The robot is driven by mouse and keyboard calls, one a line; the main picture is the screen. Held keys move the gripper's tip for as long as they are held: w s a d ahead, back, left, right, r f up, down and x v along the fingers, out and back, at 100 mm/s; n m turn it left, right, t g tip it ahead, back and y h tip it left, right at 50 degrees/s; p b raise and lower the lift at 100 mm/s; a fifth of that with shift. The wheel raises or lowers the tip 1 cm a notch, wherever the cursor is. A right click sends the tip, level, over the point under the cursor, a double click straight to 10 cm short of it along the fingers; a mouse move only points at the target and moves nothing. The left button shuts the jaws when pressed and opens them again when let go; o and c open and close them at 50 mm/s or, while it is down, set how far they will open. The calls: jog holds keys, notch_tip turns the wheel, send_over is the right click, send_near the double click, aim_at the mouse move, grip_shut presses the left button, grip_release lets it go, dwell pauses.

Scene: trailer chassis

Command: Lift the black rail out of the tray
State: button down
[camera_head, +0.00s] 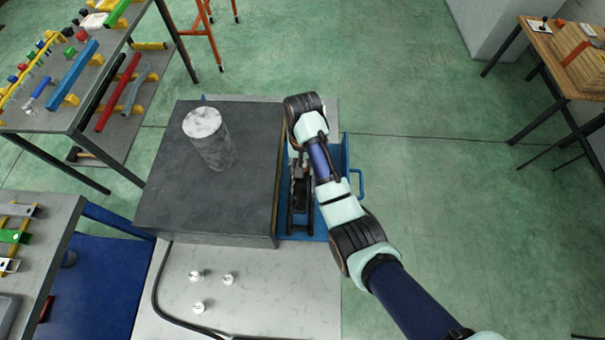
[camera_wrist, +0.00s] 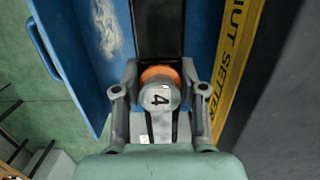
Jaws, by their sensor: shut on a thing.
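The black rail (camera_wrist: 158,30) runs lengthwise in the blue tray (camera_wrist: 207,28), up the middle of the wrist view. My gripper (camera_wrist: 160,74) has one finger on each side of the rail and is shut on it. A round grey piece (camera_wrist: 160,97) marked 4, with an orange ring, sits between the fingers and covers part of the rail. In the head view, my gripper (camera_head: 299,182) points down into the tray (camera_head: 346,160). My arm hides part of the tray there. I cannot tell whether the rail is clear of the tray floor.
A dark block (camera_head: 165,195) with a grey cylinder (camera_head: 210,140) on it stands just left of the tray. A yellow lettered strip (camera_wrist: 238,45) runs along that side. The tray handle (camera_head: 358,183) sticks out right. Several small white pieces lie in front; open floor is right.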

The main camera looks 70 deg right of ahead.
notch_tip(320, 180, up, 11)
jog(key=p, duration=0.8)
jog(key=shift+f+p, duration=0.15)
jog(key=shift+p, duration=0.2)
